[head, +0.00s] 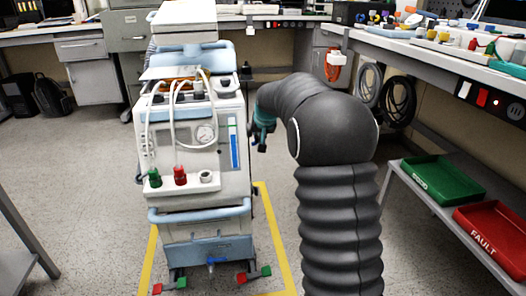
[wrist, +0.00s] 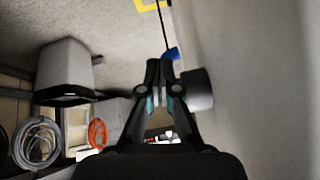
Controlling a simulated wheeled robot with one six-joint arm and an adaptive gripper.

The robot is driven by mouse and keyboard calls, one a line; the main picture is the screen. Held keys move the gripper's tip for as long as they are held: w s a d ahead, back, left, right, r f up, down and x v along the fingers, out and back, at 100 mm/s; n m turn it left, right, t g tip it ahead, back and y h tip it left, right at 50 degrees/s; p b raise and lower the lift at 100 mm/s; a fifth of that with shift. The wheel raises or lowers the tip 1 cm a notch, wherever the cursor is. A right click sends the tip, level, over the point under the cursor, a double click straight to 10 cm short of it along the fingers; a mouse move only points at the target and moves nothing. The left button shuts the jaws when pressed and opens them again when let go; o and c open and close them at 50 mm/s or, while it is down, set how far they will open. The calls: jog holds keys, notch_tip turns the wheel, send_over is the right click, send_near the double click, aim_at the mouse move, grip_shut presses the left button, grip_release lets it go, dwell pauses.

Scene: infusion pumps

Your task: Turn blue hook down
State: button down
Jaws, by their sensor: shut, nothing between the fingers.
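The blue hook (wrist: 172,53) shows in the wrist view as a small blue piece just beyond and slightly right of my fingertips. My gripper (wrist: 160,66) is shut with nothing held; its tips are very close to the blue piece, and I cannot tell whether they touch. In the head view, the pump cart (head: 192,130) stands left of my arm. My gripper (head: 257,140) is at the cart's right side, partly hidden by my arm. I cannot make out the hook in the head view.
A dark cylinder (wrist: 197,90) sticks out from the grey side surface (wrist: 245,60) beside my right finger. A yellow floor line (head: 275,235) surrounds the cart. A bench (head: 450,65) and a shelf with green (head: 443,180) and red (head: 492,235) trays stand at right.

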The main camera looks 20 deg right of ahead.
jog(key=s+f+b, duration=0.1)
jog(key=s+f, duration=0.4)
jog(key=s, duration=0.4)
jog(key=shift+s+f, duration=0.25)
jog(key=shift+s, duration=0.15)
jog(key=s+a+f+n+g+p, duration=0.1)
jog(key=s+g, duration=0.1)
jog(key=s, duration=0.5)
jog(key=s+a+f+g, duration=0.1)
jog(key=s+a+g, duration=0.1)
jog(key=s, duration=0.5)
jog(key=s+a+r+n+t+p, duration=0.1)
jog(key=s+a+r+p, duration=0.1)
jog(key=s+r, duration=0.6)
jog(key=s+a+r+n+t+p, duration=0.1)
jog(key=s+r+p, duration=0.3)
jog(key=s, duration=1.2)
notch_tip(320, 180, up, 4)
jog(key=shift+a+f+t+p, duration=0.1)
jog(key=shift+a+t+p, duration=0.25)
jog(key=shift+a, duration=0.55)
